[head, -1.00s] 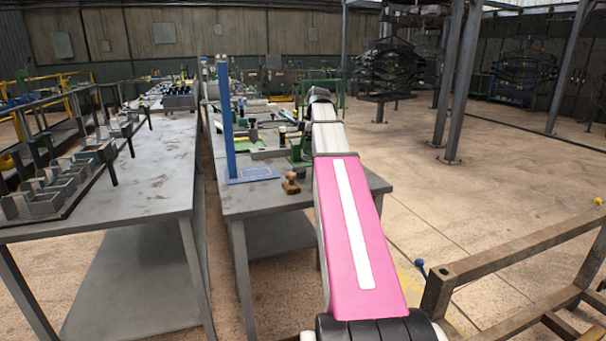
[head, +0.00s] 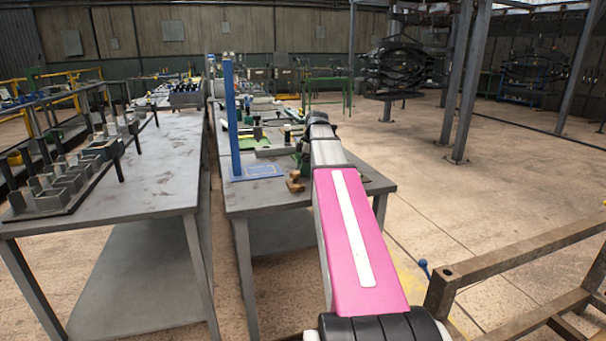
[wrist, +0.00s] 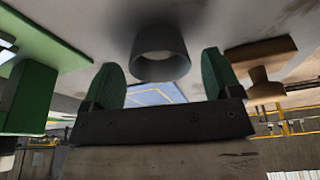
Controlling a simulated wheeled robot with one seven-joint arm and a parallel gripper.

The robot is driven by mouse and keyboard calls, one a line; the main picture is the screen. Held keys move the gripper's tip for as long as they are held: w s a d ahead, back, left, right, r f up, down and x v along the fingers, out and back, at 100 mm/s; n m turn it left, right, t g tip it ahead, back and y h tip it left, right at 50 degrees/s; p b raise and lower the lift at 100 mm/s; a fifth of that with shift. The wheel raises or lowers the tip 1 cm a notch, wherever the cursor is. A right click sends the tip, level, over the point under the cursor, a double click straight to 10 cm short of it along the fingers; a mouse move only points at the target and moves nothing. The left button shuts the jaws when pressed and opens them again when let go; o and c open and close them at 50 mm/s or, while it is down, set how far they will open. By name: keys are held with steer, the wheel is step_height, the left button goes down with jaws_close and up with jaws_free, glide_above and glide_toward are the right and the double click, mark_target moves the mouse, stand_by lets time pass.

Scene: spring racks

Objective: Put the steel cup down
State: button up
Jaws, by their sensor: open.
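The steel cup (wrist: 160,55) is a grey, round, open cup. In the wrist view it shows at the upper middle against the grey table top, its open mouth toward the lower part of the picture. My gripper (wrist: 160,72) has two green fingers, spread wide apart, one on each side of the cup. Gaps show between the cup and both fingers. The cup seems to stand on the table, though its base blends into the grey surface. In the head view my arm hides the cup and the gripper.
A wooden stamp-like block (head: 295,183) stands near the table's front edge; it also shows in the wrist view (wrist: 262,78). A blue post (head: 232,120) rises by a blue marked rectangle (head: 262,170). A green fixture (wrist: 30,95) is close at left in the wrist view. Open floor lies right.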

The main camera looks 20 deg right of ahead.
steer(key=shift+a+f, duration=0.2)
steer(key=shift+f, duration=0.5)
steer(key=c, duration=1.1)
steer(key=shift+o, duration=0.2)
steer(key=shift+r, duration=0.15)
